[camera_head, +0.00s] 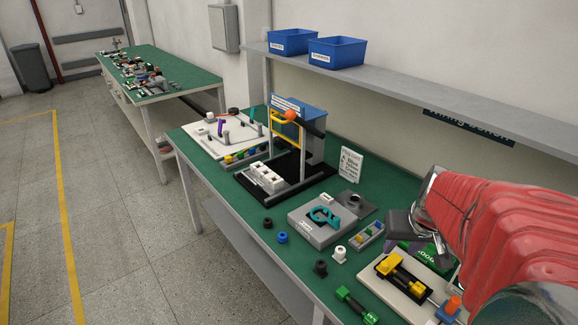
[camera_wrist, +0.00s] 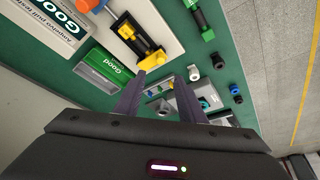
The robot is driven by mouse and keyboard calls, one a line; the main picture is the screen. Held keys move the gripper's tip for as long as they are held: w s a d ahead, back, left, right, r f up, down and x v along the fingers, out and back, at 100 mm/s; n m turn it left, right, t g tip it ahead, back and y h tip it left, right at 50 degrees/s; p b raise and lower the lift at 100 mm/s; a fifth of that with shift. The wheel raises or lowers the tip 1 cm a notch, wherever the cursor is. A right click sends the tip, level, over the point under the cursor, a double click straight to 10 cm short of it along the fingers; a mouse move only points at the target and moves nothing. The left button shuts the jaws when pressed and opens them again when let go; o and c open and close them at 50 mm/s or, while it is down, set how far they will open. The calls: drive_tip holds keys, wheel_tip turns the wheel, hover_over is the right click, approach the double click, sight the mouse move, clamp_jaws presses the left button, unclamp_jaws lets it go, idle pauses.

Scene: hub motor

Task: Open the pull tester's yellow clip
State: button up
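The pull tester is a pale base plate (camera_head: 377,284) at the front right of the green bench, with a black slide and an orange knob (camera_head: 452,305). Its yellow clip (camera_head: 389,262) sits at the far left end of the slide. In the wrist view the yellow clip (camera_wrist: 152,60) is just beyond my left fingertip; I cannot tell whether the clip is open or shut. My gripper (camera_wrist: 160,79) is open, with nothing between its fingers. In the head view my gripper (camera_head: 405,225) hangs above the bench, behind the tester, its fingers mostly hidden.
A green "Good" bin (camera_wrist: 105,70) lies close beside the clip. A grey fixture with a teal part (camera_head: 322,216), a small parts tray (camera_head: 368,238) and a green-black part (camera_head: 356,306) are nearby. A black stand with a yellow frame (camera_head: 272,130) stands farther back.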

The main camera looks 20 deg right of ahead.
sight(385, 264)
drive_tip(key=shift+f, duration=0.1)
drive_tip(key=shift+x, duration=6.8)
drive_tip(key=shift+w, duration=0.1)
clamp_jaws()
drive_tip(key=shift+a, duration=0.1)
